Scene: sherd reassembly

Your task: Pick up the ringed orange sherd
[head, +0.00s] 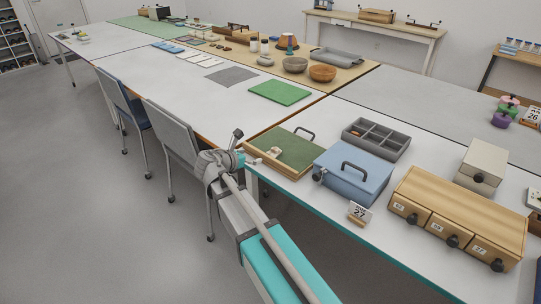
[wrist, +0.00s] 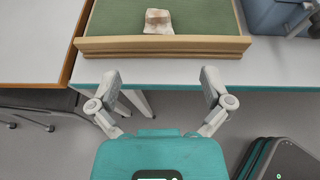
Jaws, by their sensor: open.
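A small pale tan sherd (wrist: 158,22) lies on the green-lined wooden tray (wrist: 205,18), near its front edge. It also shows in the head view (head: 274,152) on the tray's left part. It looks beige with an orange-pink tint; I cannot make out a ring. My gripper (wrist: 161,78) is open and empty. In the wrist view its two fingers are spread below the tray's front edge, with the sherd beyond them, roughly in line with the gap. In the head view my gripper (head: 247,149) is just left of the tray, not touching the sherd.
A blue lidded box (head: 354,176) stands right of the tray, with a grey compartment box (head: 376,139) behind. A green mat (head: 280,93) lies on the neighbouring table. Chairs (head: 172,130) stand to the left.

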